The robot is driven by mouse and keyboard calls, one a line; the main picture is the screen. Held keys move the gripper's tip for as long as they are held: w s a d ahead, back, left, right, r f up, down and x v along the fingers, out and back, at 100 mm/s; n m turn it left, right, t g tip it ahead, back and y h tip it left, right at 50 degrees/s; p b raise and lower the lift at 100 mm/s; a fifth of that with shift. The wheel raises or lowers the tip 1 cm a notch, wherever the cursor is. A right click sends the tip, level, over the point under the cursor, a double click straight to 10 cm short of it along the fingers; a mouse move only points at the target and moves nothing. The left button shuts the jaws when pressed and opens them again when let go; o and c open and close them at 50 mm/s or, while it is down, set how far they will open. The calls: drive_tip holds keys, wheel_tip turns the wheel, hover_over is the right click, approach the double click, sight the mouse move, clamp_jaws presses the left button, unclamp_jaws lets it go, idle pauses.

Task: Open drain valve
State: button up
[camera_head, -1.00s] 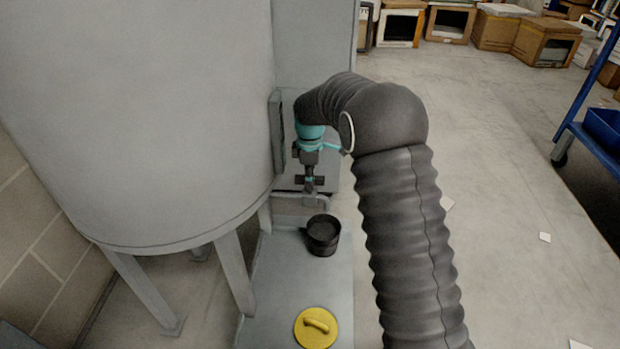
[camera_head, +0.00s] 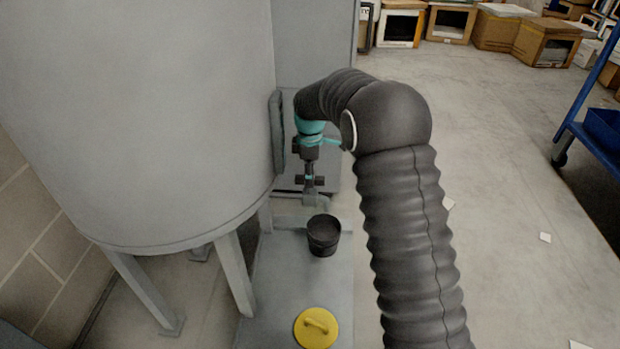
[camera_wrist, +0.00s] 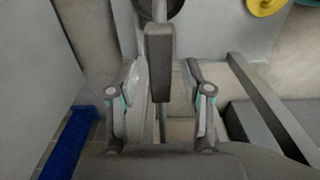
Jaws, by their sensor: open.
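The drain pipe's spout (camera_head: 322,203) comes off the low side of the large grey tank (camera_head: 150,120), above a black bucket (camera_head: 323,236). My gripper (camera_head: 310,182) points down just above this pipe. In the wrist view my gripper (camera_wrist: 160,85) is open, with one finger on each side. A dark grey block-shaped piece (camera_wrist: 159,62), apparently the valve's handle, stands between the fingers with a gap on both sides. The valve body is mostly hidden under my gripper in the head view, so I cannot tell its setting.
A yellow round lid with a handle (camera_head: 316,327) lies on the grey base plate (camera_head: 275,290) in front of the bucket. The tank's legs (camera_head: 234,275) stand to the left. A blue cart (camera_head: 590,120) and cardboard boxes (camera_head: 497,30) are farther off. The floor at right is mostly clear.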

wheel_tip(320, 180, up, 10)
drive_tip(key=shift+r, duration=0.25)
idle(0.4)
